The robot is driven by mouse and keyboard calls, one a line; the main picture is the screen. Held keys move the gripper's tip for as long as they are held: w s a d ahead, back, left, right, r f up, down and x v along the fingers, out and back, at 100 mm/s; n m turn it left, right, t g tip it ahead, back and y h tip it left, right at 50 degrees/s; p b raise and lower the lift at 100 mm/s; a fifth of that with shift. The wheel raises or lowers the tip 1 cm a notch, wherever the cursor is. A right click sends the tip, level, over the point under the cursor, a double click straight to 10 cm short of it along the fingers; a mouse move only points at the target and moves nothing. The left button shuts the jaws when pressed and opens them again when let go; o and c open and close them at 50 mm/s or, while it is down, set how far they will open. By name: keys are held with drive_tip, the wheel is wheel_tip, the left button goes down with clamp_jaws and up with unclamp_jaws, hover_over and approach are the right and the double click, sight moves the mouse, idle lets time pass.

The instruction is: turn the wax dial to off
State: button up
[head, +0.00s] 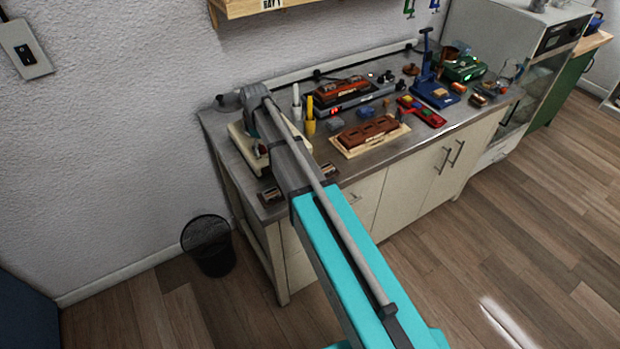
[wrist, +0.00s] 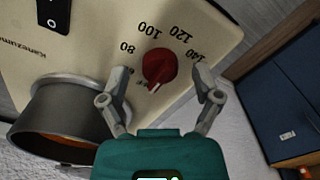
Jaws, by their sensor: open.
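The wax dial (wrist: 159,66) is a red knob on a cream panel (wrist: 90,40) in the wrist view. Printed numbers 80, 100, 120 and 140 curve around its upper side. Small marks lie at its lower left, too small to read. Which mark the dial points to cannot be told for sure. My gripper (wrist: 164,82) is open, with one finger to each side of the dial and no visible contact.
A dark round pot (wrist: 65,118) with orange-brown contents sits left of my gripper in the wrist view. A black switch (wrist: 54,14) is on the panel. The workbench (head: 370,165) holds several tools and blocks to the right. A black bin (head: 208,245) stands on the floor.

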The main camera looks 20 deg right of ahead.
sight(262, 145)
drive_tip(key=m, duration=0.7)
drive_tip(key=shift+m, duration=0.4)
drive_tip(key=m, duration=0.3)
drive_tip(key=shift+m, duration=0.4)
drive_tip(key=m, duration=0.3)
drive_tip(key=shift+m, duration=0.4)
drive_tip(key=shift+r+p, duration=0.3)
wheel_tip(262, 145, up, 14)
drive_tip(key=p, duration=1.4)
drive_tip(key=s+d+f+n+b, duration=0.2)
drive_tip(key=s+d, duration=0.1)
drive_tip(key=s, duration=0.5)
drive_tip(key=s+d+f+n+b, duration=0.1)
drive_tip(key=s+d+f+b, duration=0.2)
drive_tip(key=s, duration=0.5)
drive_tip(key=s+d+f+n+b, duration=0.2)
drive_tip(key=s+d, duration=0.1)
drive_tip(key=s, duration=0.5)
drive_tip(key=shift+s+f+n, duration=0.2)
drive_tip(key=shift+n, duration=0.1)
